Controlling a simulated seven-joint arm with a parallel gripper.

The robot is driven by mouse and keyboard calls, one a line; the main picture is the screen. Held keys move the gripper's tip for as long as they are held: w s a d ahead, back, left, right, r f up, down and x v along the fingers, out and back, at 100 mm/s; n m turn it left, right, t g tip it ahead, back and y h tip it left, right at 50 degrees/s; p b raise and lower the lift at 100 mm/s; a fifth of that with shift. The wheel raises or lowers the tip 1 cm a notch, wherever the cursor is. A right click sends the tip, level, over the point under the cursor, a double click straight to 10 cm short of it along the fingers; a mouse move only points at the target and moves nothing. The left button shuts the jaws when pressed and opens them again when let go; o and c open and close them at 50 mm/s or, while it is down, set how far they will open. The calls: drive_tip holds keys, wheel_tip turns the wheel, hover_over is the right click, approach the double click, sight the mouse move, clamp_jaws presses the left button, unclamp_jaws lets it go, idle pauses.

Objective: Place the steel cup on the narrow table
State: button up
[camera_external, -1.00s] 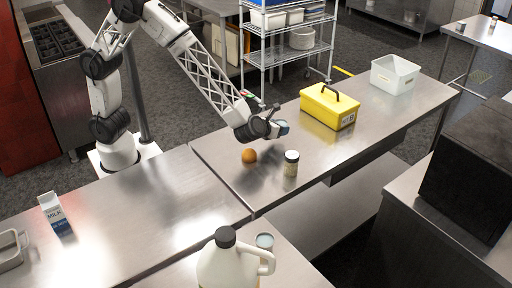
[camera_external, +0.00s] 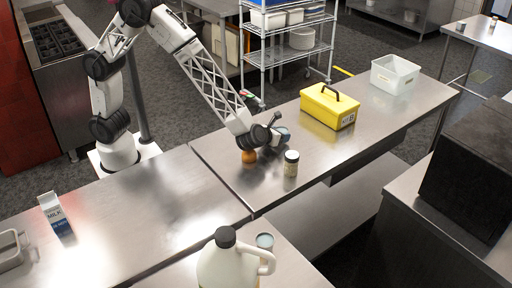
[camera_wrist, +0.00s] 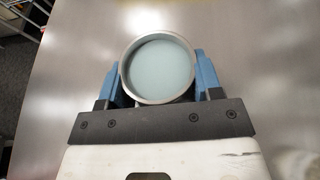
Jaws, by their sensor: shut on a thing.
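My gripper (camera_wrist: 157,85) is shut on a steel cup (camera_wrist: 130,60), with one blue finger on each side of it. In the wrist view I look into its round grey rim and pale bluish inside. I cannot tell whether the cup touches the tabletop. Several steel tables show, and I cannot tell for sure which is the narrow one.
A yellow toolbox (camera_external: 328,108) and white bin (camera_external: 394,76) are farther back.

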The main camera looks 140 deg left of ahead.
drive_tip(key=shift+f, duration=0.1)
drive_tip(key=o, duration=1)
drive_tip(key=shift+d, duration=0.1)
drive_tip(key=shift+w+d+r, duration=0.1)
drive_tip(key=shift+d+r, duration=0.35)
drive_tip(key=shift+d, duration=0.15)
drive_tip(key=v, duration=1)
drive_tip(key=shift+d, duration=0.2)
drive_tip(key=shift+r, duration=0.1)
